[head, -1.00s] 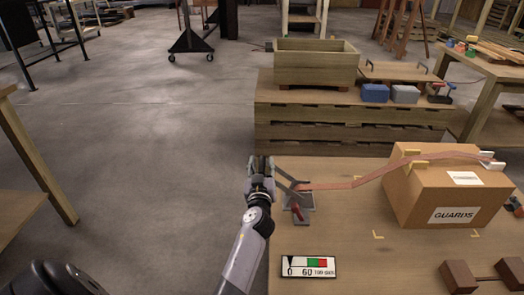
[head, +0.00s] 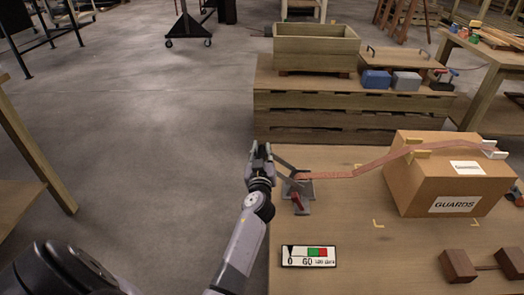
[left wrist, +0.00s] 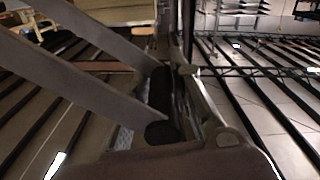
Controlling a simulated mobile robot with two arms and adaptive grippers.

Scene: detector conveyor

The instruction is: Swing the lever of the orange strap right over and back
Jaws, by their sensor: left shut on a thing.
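The orange strap (head: 350,172) runs from a small ratchet buckle (head: 303,188) at the table's left edge up over a cardboard box (head: 410,185). The buckle's grey lever (head: 284,164) slants up and left from it, out over the table edge. My left gripper (head: 261,157) is shut on the lever's end. In the left wrist view the lever's two grey arms (left wrist: 75,70) reach a dark crossbar (left wrist: 160,105) at the gripper's fingers (left wrist: 180,100). A red piece (head: 298,202) shows on the buckle's near side. My right gripper is not in view.
A gauge plate (head: 308,256) with green and red fields lies on the table (head: 350,230) near the buckle. A dark brown two-block piece (head: 458,266) sits at front right. Behind stand a wooden planter box (head: 315,50) and pallets.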

